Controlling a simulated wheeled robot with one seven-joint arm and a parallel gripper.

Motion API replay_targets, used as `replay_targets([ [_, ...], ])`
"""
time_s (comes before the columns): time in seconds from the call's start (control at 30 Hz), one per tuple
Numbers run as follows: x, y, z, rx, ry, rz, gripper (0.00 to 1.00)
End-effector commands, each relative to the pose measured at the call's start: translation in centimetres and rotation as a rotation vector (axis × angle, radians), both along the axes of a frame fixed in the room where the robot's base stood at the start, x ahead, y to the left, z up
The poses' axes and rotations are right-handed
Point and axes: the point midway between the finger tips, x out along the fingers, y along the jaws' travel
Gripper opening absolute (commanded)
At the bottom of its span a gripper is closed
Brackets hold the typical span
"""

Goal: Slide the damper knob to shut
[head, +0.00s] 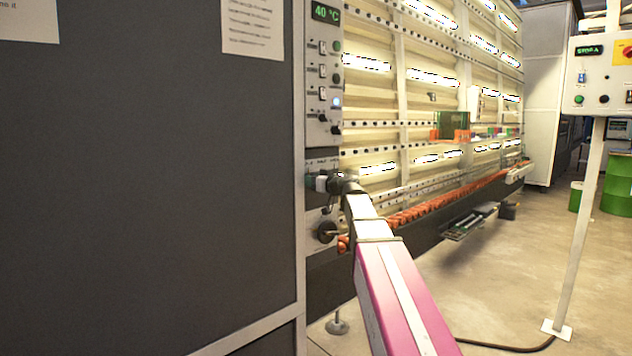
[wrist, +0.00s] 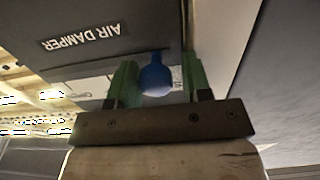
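The blue damper knob (wrist: 155,76) shows in the wrist view, below a dark plate with an upside-down "AIR DAMPER" label (wrist: 84,38). My gripper (wrist: 157,84) is open, with one green finger on each side of the knob. The left finger is very close to the knob; a small gap shows on the right. Whether the left finger touches it I cannot tell. In the head view my gripper (head: 322,182) is at the lower part of the washer's control panel (head: 323,80), and the knob cannot be made out there.
A large dark panel (head: 150,180) fills the left of the head view, close beside the control panel. The washer (head: 430,90) runs back to the right, with an orange conveyor (head: 440,205) along its bottom. A control box on a post (head: 582,230) stands right. Open floor lies between.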

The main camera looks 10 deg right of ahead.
Motion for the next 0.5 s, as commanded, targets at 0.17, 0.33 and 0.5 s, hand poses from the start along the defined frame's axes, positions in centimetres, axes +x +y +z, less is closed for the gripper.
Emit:
replay_targets([
  [0.17,-0.1,0.2,0.0,0.000,0.001,0.008,0.57],
  [0.33,-0.1,0.1,0.0,0.000,0.003,0.009,0.57],
  [0.5,0.8,-0.9,0.0,0.001,0.002,0.007,0.57],
])
